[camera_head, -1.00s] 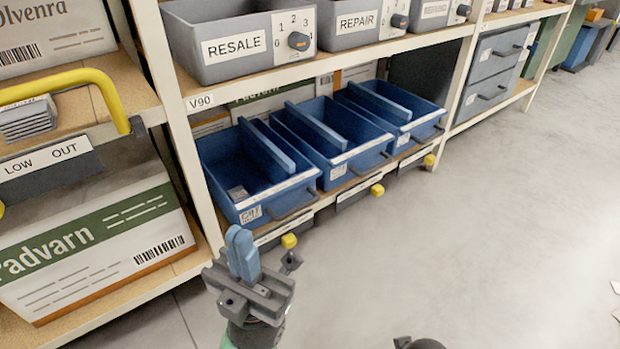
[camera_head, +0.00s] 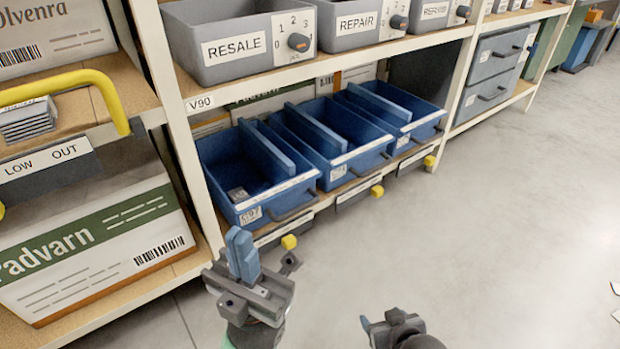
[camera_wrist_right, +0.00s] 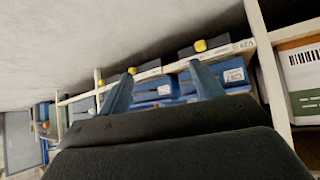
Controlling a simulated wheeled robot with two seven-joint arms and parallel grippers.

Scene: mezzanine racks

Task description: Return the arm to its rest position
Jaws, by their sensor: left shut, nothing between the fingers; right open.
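My left gripper (camera_head: 241,256) stands in front of the rack, its two blue fingers pressed together with nothing between them. My right gripper (camera_head: 366,322) is at the bottom of the head view, over the bare floor and clear of the rack. In the right wrist view the right gripper (camera_wrist_right: 162,88) has its two blue fingers wide apart with nothing between them. The blue bins lie beyond its fingers there.
Several blue bins (camera_head: 262,212) with dividers sit on the low shelf, with yellow knobs (camera_head: 289,242) below them. Grey RESALE (camera_head: 205,70) and REPAIR (camera_head: 340,45) bins stand above. A yellow handle (camera_head: 70,80) juts out at left.

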